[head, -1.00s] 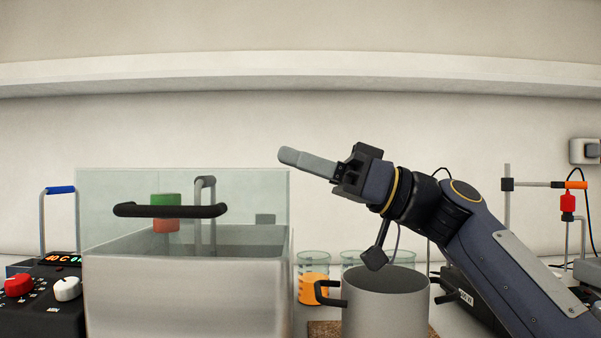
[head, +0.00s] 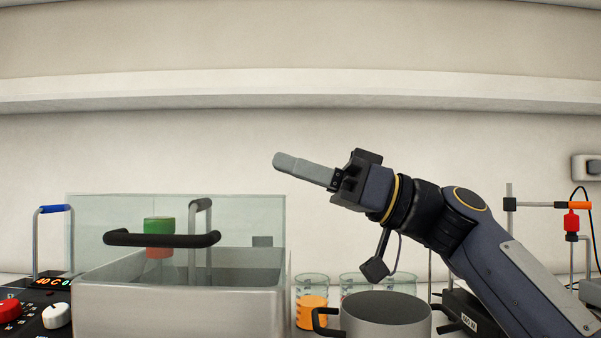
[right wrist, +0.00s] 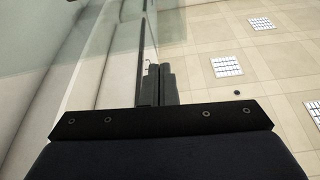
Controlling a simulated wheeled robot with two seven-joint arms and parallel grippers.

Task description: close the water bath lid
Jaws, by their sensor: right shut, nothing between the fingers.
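The water bath (head: 180,312) is a pale box at the left of the head view. Its clear lid (head: 100,215) stands raised above the open basin; its exact tilt is hard to tell. The lid carries a black bar handle (head: 160,240). My right gripper (head: 285,163) is shut and empty, above and right of the lid's upper right corner, pointing left and apart from it in the head view. Its closed fingers (right wrist: 160,82) also show in the right wrist view, beside a clear pane (right wrist: 105,50). My left gripper is not in view.
A metal pot (head: 385,316) stands below my right arm, with beakers (head: 311,308) behind it, one holding orange liquid. A control box (head: 40,305) with knobs is at the left. A green-and-red object (head: 159,225) shows through the lid. A wall shelf (head: 300,92) runs above.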

